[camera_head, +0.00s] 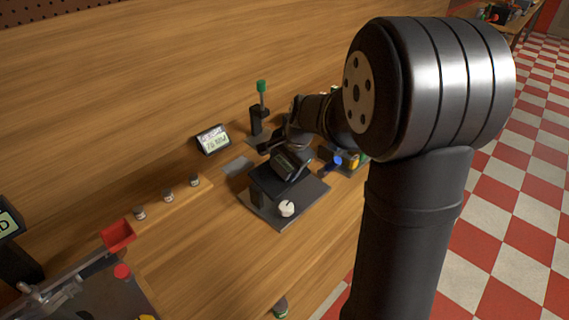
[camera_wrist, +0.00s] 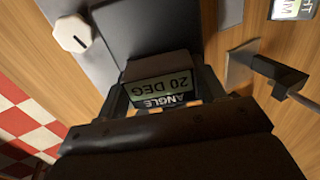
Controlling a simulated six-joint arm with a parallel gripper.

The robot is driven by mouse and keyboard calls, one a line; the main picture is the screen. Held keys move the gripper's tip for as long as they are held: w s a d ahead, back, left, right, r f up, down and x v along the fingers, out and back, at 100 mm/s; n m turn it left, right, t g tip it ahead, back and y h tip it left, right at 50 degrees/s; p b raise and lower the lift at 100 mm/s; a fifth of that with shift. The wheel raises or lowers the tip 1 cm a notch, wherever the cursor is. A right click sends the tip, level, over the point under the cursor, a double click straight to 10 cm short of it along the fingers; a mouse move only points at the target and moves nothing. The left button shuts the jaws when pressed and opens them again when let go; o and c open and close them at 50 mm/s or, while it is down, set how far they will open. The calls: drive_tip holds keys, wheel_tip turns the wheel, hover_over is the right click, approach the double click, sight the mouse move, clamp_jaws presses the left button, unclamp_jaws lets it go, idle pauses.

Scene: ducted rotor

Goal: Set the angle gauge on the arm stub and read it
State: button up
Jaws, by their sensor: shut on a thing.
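The angle gauge (camera_wrist: 160,88) is a dark box with a green-grey display. In the wrist view the display is upside down and reads ANGLE 20 DEG. My gripper (camera_wrist: 163,80) is shut on the gauge, with one finger on each side. In the head view the gauge (camera_head: 288,164) sits at the dark slab that I take for the arm stub (camera_head: 270,182). This slab also shows just beyond the gauge in the wrist view (camera_wrist: 145,28). The gauge overlaps the slab; I cannot tell whether they touch.
A white knob (camera_head: 287,208) stands on the grey base plate (camera_head: 312,192). A small readout (camera_head: 213,139) and a green-handled tool in a holder (camera_head: 262,88) stand behind. A red bin (camera_head: 118,235) and small jars are left. The bench front is mostly clear.

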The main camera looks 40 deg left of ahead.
drive_tip(key=shift+f, duration=0.15)
idle(0.3)
drive_tip(key=o, duration=1.1)
drive_tip(key=shift+o, duration=0.2)
drive_tip(key=v, duration=1.7)
drive_tip(key=shift+r, duration=0.2)
drive_tip(key=x, duration=1.7)
drive_tip(key=shift+f, duration=0.2)
